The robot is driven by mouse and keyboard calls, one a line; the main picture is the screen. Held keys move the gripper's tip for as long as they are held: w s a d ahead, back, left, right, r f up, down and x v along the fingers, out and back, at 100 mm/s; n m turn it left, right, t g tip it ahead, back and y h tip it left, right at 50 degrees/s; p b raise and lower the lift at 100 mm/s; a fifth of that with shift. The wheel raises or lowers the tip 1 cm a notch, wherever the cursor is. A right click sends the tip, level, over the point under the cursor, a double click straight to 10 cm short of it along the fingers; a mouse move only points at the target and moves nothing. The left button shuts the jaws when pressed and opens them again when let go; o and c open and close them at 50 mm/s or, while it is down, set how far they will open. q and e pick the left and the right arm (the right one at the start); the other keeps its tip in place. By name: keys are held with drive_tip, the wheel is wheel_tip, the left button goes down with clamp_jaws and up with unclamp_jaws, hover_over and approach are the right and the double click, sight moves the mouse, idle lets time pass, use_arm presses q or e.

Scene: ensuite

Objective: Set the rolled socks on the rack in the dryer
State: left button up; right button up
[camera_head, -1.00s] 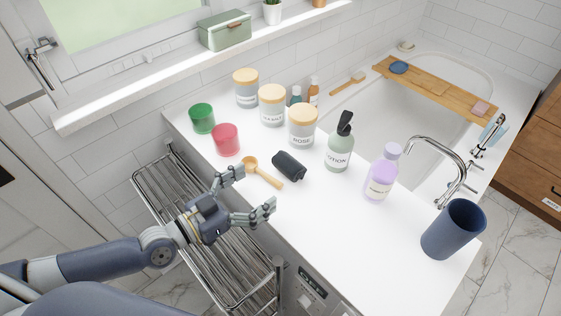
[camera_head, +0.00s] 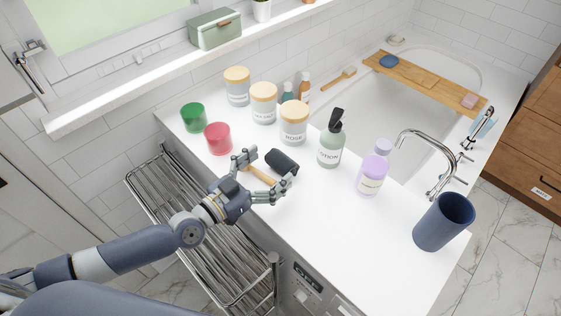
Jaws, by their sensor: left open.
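The rolled socks (camera_head: 283,161) are a small dark grey roll lying on the white countertop (camera_head: 330,215). My left gripper (camera_head: 268,172) is open and empty, with its fingers spread just in front of the socks, one toward the left end and one toward the right. I cannot tell whether a finger touches them. The rack (camera_head: 213,255) is a chrome wire rack, low along the counter's left side, with bare bars where visible; my left arm hides part of it. The appliance front with a display (camera_head: 307,281) is under the counter. My right gripper is not in view.
A wooden spoon (camera_head: 258,174) lies beneath the gripper, partly hidden. A red cup (camera_head: 218,138), a green cup (camera_head: 193,117) and several lidded jars stand behind. A lotion bottle (camera_head: 330,148), purple bottle (camera_head: 372,172) and blue tumbler (camera_head: 443,222) stand right. The front counter is clear.

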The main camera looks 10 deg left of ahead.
sight(276, 158)
use_arm(q)
drive_tip(key=shift+x, duration=1.3)
drive_tip(key=shift+s, duration=0.1)
drive_tip(key=c, duration=1.2)
drive_tip(key=shift+c, duration=0.2)
drive_tip(key=shift+r, duration=0.1)
